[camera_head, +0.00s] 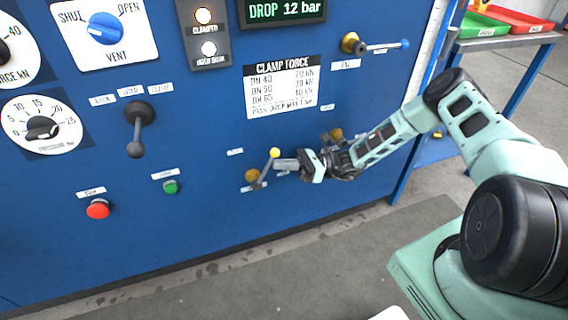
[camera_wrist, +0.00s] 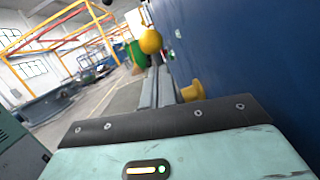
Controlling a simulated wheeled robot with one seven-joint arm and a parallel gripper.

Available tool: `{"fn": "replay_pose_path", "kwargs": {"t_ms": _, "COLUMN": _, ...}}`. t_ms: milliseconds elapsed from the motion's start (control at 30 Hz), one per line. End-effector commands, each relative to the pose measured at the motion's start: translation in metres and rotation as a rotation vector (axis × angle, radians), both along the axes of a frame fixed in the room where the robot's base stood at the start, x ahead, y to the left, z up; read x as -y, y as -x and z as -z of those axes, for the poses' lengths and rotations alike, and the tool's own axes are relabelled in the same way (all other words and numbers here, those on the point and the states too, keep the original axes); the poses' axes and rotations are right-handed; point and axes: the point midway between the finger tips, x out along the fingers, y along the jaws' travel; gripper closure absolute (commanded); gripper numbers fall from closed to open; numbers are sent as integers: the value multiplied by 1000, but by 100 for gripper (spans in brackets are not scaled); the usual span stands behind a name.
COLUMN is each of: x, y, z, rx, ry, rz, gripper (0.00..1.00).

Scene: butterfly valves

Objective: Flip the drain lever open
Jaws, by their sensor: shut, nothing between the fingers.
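A small lever with a yellow ball knob (camera_head: 274,152) stands on the blue panel, slanting up and to the right from its brass valve body (camera_head: 252,175). Its label is too small to read, so I cannot confirm that it is the drain lever. My gripper (camera_head: 280,164) is shut and empty, its fingertips just right of the lever, below the knob. I cannot tell if they touch it. In the wrist view, the yellow knob (camera_wrist: 150,40) shows beyond the tips of the grey fingers (camera_wrist: 153,80), and a yellow fitting (camera_wrist: 192,90) is to their right.
Another brass valve (camera_head: 336,134) is partly hidden behind my gripper. A blue-tipped lever (camera_head: 380,45) is at the upper right. A black lever (camera_head: 138,130), green button (camera_head: 170,187) and red button (camera_head: 97,209) lie left. A table with trays (camera_head: 485,27) stands right of the panel.

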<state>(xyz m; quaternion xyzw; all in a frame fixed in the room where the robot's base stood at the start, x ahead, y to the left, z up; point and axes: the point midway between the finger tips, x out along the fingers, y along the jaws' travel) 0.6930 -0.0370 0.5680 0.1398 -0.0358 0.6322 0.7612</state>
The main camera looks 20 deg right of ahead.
Motion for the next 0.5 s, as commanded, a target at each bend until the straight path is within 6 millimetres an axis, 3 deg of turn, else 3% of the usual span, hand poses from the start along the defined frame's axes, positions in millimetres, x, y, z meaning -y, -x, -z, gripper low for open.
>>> {"fn": "replay_pose_path", "kwargs": {"t_ms": 500, "x": 2, "y": 0, "z": 4, "rx": 0, "ry": 0, "rz": 0, "gripper": 100}}
